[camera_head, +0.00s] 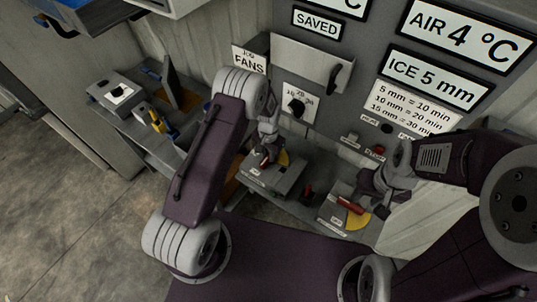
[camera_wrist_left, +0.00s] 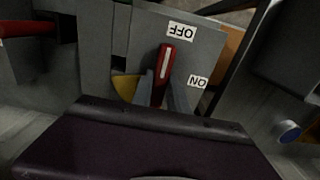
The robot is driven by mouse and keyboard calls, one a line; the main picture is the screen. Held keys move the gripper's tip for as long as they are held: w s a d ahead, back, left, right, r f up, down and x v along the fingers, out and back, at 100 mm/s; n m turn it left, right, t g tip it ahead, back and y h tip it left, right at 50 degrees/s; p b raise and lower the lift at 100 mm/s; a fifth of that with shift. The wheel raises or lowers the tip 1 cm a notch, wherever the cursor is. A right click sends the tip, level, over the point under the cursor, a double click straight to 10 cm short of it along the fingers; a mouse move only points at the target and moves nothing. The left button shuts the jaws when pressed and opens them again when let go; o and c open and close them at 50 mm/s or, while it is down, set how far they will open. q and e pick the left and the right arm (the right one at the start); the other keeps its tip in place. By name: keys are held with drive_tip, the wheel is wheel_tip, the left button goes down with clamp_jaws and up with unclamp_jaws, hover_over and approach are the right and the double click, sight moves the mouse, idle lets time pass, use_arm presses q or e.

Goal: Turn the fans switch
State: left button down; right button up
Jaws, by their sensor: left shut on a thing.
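My left gripper (camera_head: 268,157) is low over a grey switch box (camera_head: 270,178) with a yellow disc part. In the left wrist view its fingers (camera_wrist_left: 163,100) are shut on a red lever (camera_wrist_left: 165,62) with a pale stripe. The lever points up, its tip just below the OFF label (camera_wrist_left: 182,31); the ON label (camera_wrist_left: 198,82) lies to its right. A FANS sign (camera_head: 249,61) hangs on the wall above. My right gripper (camera_head: 372,186) is by a second red lever (camera_head: 350,205) on another box; its finger opening is unclear.
A dark-knobbed dial (camera_head: 297,105) and a handle (camera_head: 336,79) are on the grey panel. Signs read AIR 4 °C (camera_head: 466,34) and ICE 5 mm (camera_head: 439,78). A bench with a small box (camera_head: 116,92) stands at left. The floor (camera_head: 70,215) at lower left is clear.

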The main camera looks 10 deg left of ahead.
idle(0.7)
use_arm(q)
drive_tip(key=m+b, duration=0.1)
drive_tip(key=m, duration=0.2)
drive_tip(key=shift+m+b, duration=0.3)
drive_tip(key=m+b, duration=0.1)
drive_tip(key=m, duration=0.3)
drive_tip(key=shift+m, duration=0.3)
drive_tip(key=m+b, duration=0.1)
drive_tip(key=m, duration=0.4)
drive_tip(key=shift+r, duration=0.1)
drive_tip(key=shift+w+r+m+b, duration=0.1)
drive_tip(key=shift+m+b, duration=0.35)
drive_tip(key=shift+m, duration=1.85)
drive_tip(key=c, duration=1.3)
unclamp_jaws()
drive_tip(key=shift+a, duration=0.15)
